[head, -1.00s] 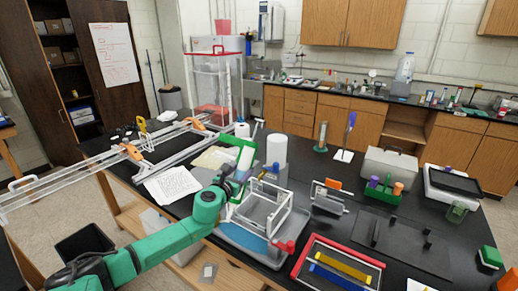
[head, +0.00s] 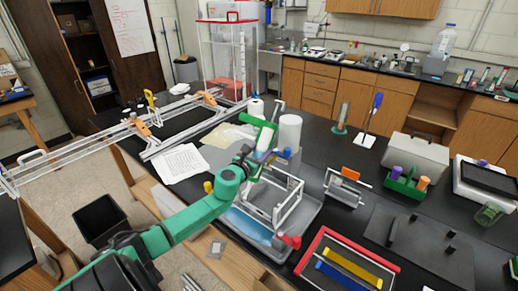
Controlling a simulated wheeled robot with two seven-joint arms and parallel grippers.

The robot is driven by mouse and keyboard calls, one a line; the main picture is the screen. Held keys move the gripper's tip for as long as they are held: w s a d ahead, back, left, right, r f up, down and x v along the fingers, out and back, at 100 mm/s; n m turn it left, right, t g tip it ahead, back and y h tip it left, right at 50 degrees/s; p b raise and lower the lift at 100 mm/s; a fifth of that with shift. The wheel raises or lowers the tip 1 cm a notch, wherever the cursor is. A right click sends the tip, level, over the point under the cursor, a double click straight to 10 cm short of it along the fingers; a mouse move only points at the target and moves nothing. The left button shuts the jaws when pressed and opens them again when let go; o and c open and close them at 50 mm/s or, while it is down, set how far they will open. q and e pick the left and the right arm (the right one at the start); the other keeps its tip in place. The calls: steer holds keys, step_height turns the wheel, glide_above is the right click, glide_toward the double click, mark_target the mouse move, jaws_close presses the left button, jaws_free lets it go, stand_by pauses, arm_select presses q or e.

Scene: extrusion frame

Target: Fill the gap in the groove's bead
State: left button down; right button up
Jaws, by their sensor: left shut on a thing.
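My left gripper (head: 252,166) is shut on what looks like a green-framed dispenser with a white tube (head: 264,137), over the back left of a metal frame. My dark wrist hides part of the grip. The open rectangular frame of pale bars (head: 292,204) stands in a grey tray (head: 310,214) with a blue sheet (head: 246,222) beside it. A red clamp-like part (head: 289,241) is at its front corner. The groove, its bead and any gap are too small to make out. My right gripper is not in view.
A white cylinder (head: 290,130) stands just behind the frame. To the right are a small metal holder (head: 344,190), a green rack (head: 405,184) and a red-edged tray (head: 308,258). Paper (head: 181,164) and a long rail frame (head: 84,150) lie left.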

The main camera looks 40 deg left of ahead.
arm_select(q)
steer(key=shift+s+f, duration=0.1)
steer(key=shift+f, duration=0.05)
steer(key=shift+s+d+f, duration=0.1)
steer(key=shift+s+d, duration=0.05)
steer(key=shift+s, duration=0.05)
steer(key=shift+s+f+b, duration=0.15)
steer(key=shift+f+b, duration=0.35)
steer(key=shift+f, duration=0.25)
steer(key=shift+f+b, duration=0.35)
steer(key=shift+b, duration=0.05)
steer(key=shift+w, duration=0.2)
steer(key=shift+d, duration=0.25)
steer(key=d+p, duration=0.2)
steer(key=d, duration=0.8)
steer(key=shift+d, duration=0.2)
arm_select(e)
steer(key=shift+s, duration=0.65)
